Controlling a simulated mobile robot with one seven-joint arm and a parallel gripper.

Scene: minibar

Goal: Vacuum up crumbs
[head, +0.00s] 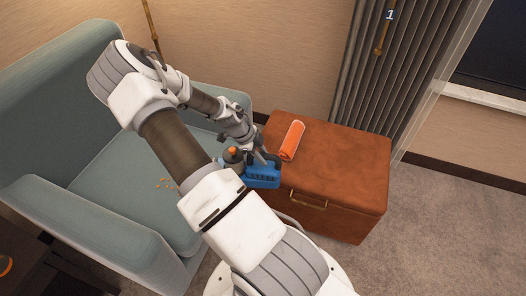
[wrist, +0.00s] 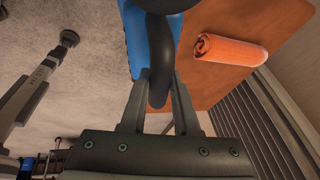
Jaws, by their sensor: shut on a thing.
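A blue handheld vacuum (head: 263,176) with a dark handle and an orange-topped part is in my gripper (head: 262,160), over the near left edge of the brown leather chest. In the wrist view my gripper (wrist: 158,100) has its two fingers closed around the black handle (wrist: 158,85), with the blue body (wrist: 135,40) beside it. Small orange crumbs (head: 165,183) lie on the seat of the grey-green armchair (head: 120,165), left of my arm. My arm hides part of the seat.
The brown leather chest (head: 345,170) bears a rolled orange towel (head: 292,140), also seen in the wrist view (wrist: 230,50). The armchair's backrest and armrests (head: 110,235) border the seat. A pleated curtain (head: 375,70) hangs behind the chest. Carpet (head: 450,220) at right is clear.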

